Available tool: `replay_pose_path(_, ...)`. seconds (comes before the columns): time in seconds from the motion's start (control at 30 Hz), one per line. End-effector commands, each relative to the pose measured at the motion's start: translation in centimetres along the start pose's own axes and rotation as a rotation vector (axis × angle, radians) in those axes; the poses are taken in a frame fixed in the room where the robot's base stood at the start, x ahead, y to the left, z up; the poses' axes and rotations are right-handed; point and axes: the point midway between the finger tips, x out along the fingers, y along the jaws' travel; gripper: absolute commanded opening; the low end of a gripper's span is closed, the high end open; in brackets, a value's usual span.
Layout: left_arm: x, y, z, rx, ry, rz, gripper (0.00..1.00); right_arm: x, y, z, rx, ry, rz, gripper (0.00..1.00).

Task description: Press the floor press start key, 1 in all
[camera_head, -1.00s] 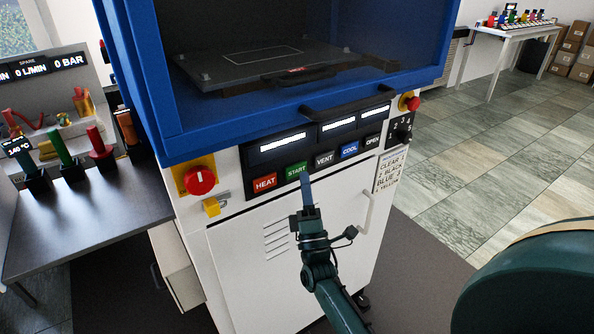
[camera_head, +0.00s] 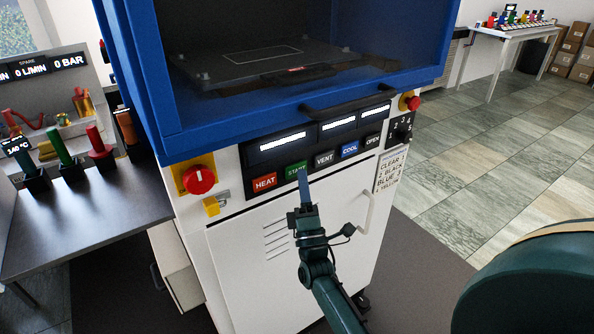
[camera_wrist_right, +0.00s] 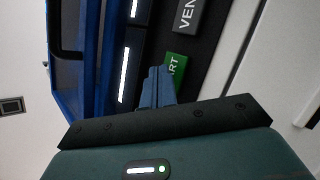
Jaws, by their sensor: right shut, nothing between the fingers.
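The floor press (camera_head: 290,240) has a blue upper housing and a white lower cabinet. Its green START key (camera_head: 296,169) sits on the dark key panel between the red HEAT key (camera_head: 264,182) and the grey VENT key (camera_head: 324,159). My right gripper (camera_head: 303,178) is shut and empty, its blue fingertips at the START key's lower edge. In the right wrist view the fingertips (camera_wrist_right: 158,72) overlap the green START key (camera_wrist_right: 174,68) and hide part of it. I cannot tell whether they touch it. My left gripper is not in view.
A red emergency knob (camera_head: 200,180) on a yellow plate and a yellow latch lie left of the keys. A handle (camera_head: 345,103) juts out above the panel. A dark side table (camera_head: 90,215) with coloured tools stands at left. Open tiled floor (camera_head: 490,150) lies at right.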

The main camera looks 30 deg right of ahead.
Motion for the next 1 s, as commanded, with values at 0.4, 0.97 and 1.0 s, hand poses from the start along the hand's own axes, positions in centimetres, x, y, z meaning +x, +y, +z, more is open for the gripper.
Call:
replay_pose_path(0.4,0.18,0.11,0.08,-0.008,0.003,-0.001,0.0,0.22,-0.18,-0.15,0.0,0.0,0.001,0.0)
replay_pose_path(0.97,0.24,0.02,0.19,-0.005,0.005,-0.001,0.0,0.59,-0.39,-0.38,0.0,0.0,0.001,0.0)
replay_pose_path(1.0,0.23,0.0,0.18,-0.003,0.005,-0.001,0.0,0.59,-0.39,-0.38,0.0,0.0,0.001,0.0)
